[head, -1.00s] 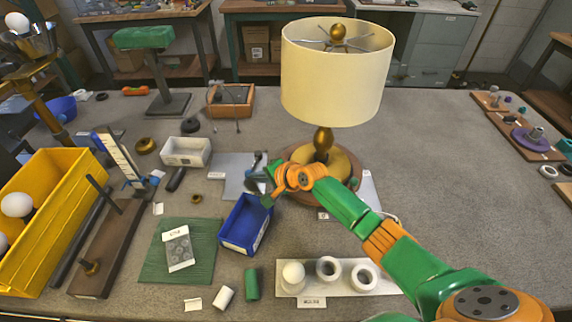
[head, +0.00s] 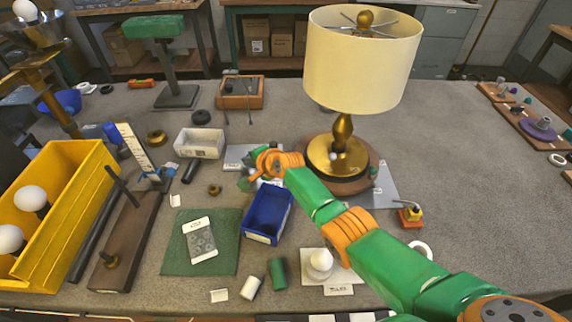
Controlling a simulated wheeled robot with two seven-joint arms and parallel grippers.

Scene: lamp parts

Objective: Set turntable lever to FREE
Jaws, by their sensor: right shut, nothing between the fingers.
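The table lamp (head: 343,130), with a cream shade and brass stem, stands upright on the round brown turntable (head: 372,178). My right gripper (head: 246,183) is left of the lamp, above the blue bin's far edge and near a grey plate. It is shut and empty, apart from the turntable and the yellow-and-red piece. My left gripper is not in view.
A blue bin (head: 250,232) and green mat (head: 176,254) lie in front. A yellow crate (head: 85,205) with bulbs stands at left. A white bin (head: 199,151) is behind the gripper. My right forearm covers part of the front parts.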

